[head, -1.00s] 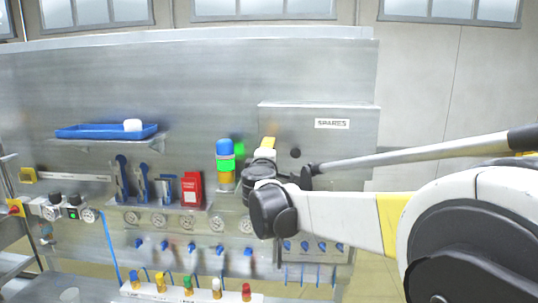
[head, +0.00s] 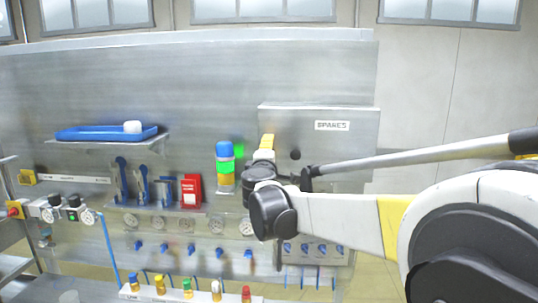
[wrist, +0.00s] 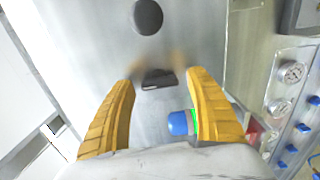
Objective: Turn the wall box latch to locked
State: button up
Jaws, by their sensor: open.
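The wall box (head: 350,150), a grey metal cabinet labelled SPARES, is at the right of the panel in the head view. A black round knob (head: 295,154) sits on its front; it also shows at the top of the wrist view (wrist: 147,17). A short dark bar (wrist: 158,79), which looks like the latch, lies on the grey face just beyond my fingertips in the wrist view. My gripper (wrist: 160,75) is open with yellow fingers on either side of this bar. Contact cannot be told. In the head view my gripper (head: 267,141) hides the bar.
A stack light (head: 225,165) with blue, green and orange bands stands just left of my gripper; its blue top (wrist: 180,123) shows between my fingers. A shelf with a blue tray (head: 90,133) is at left.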

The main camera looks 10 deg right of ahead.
jog(key=v, duration=1.2)
jog(key=s+d+f+m+g+b, duration=0.4)
jog(key=s+f+b, duration=0.4)
jog(key=f, duration=0.5)
jog(key=s+d+f+m+g+b, duration=0.2)
jog(key=s+d+f+m+b, duration=0.45)
jog(key=f, duration=0.75)
jog(key=s+a+f+m+g+y+b, duration=0.2)
jog(key=s+f+b, duration=0.4)
jog(key=f, duration=0.6)
jog(key=s+a+f+m+g+y+b, duration=0.2)
jog(key=s+a+f+y+b, duration=0.1)
jog(key=s+f+b, duration=0.4)
jog(key=s+a+f, duration=0.1)
jog(key=s+f, duration=0.2)
jog(key=f, duration=0.2)
jog(key=shift+s+a+f+y, duration=0.15)
jog(key=shift+s+a+y, duration=0.1)
jog(key=shift+a+y, duration=0.05)
